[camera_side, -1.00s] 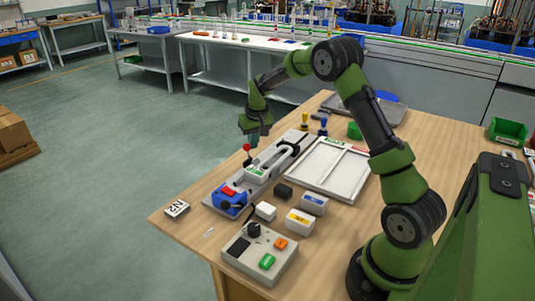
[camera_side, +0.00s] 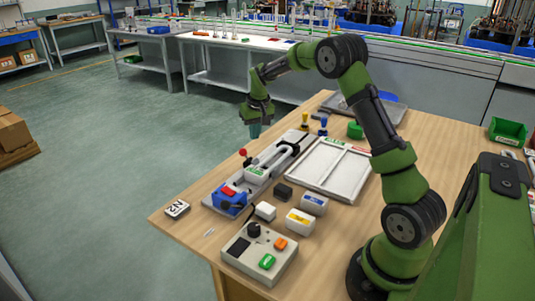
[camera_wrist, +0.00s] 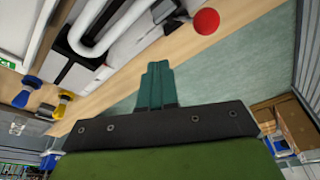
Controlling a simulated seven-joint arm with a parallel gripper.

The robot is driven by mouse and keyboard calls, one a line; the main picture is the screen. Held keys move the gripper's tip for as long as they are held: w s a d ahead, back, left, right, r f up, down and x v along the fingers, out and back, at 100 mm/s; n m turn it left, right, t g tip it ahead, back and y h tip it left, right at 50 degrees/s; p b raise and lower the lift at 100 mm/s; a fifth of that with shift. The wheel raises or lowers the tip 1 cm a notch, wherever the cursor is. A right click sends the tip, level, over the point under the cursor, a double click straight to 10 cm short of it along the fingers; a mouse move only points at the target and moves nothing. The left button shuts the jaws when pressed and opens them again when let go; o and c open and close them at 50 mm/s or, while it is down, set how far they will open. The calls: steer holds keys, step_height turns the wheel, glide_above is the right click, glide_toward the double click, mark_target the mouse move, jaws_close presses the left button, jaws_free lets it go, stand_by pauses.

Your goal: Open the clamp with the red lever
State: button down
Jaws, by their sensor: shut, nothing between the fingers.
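The clamp's lever has a red ball knob (camera_side: 242,152) that stands up at the far left side of the fixture. The knob also shows at the top of the wrist view (camera_wrist: 206,21). The fixture's grey base plate (camera_side: 222,190) lies on the wooden table, with a blue block (camera_side: 229,203) at its near end. My gripper (camera_side: 255,131) is above and a little right of the knob, pointing down and apart from it. In the wrist view its teal fingers (camera_wrist: 157,72) are together with nothing between them.
A grey control box (camera_side: 260,258) with green and orange buttons stands at the front. White, blue-labelled and yellow-labelled blocks (camera_side: 300,222) and a white-framed tray (camera_side: 328,165) lie right of the fixture. Yellow and blue-handled tools (camera_side: 304,121) stand behind. The table's left edge is close to the lever.

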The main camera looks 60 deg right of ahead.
steer(key=shift+w+d+v, duration=0.1)
steer(key=shift+w+v, duration=0.05)
steer(key=shift+v, duration=0.7)
steer(key=shift+w+d+v, duration=0.1)
steer(key=shift+w+v, duration=0.1)
steer(key=shift+v, duration=0.6)
steer(key=shift+w+d+v, duration=0.1)
steer(key=shift+w+v, duration=0.05)
steer(key=shift+v, duration=0.7)
steer(key=shift+r, duration=0.1)
steer(key=s+a+r+n+t+y, duration=0.1)
steer(key=s+a+r, duration=0.3)
steer(key=s+a, duration=0.9)
steer(key=s+a+r+n+t+y, duration=0.1)
steer(key=s+a+r, duration=0.4)
steer(key=s+a, duration=0.8)
steer(key=t+y, duration=0.1)
steer(key=t, duration=0.1)
steer(key=shift+s+t, duration=0.25)
steer(key=shift+t, duration=0.15)
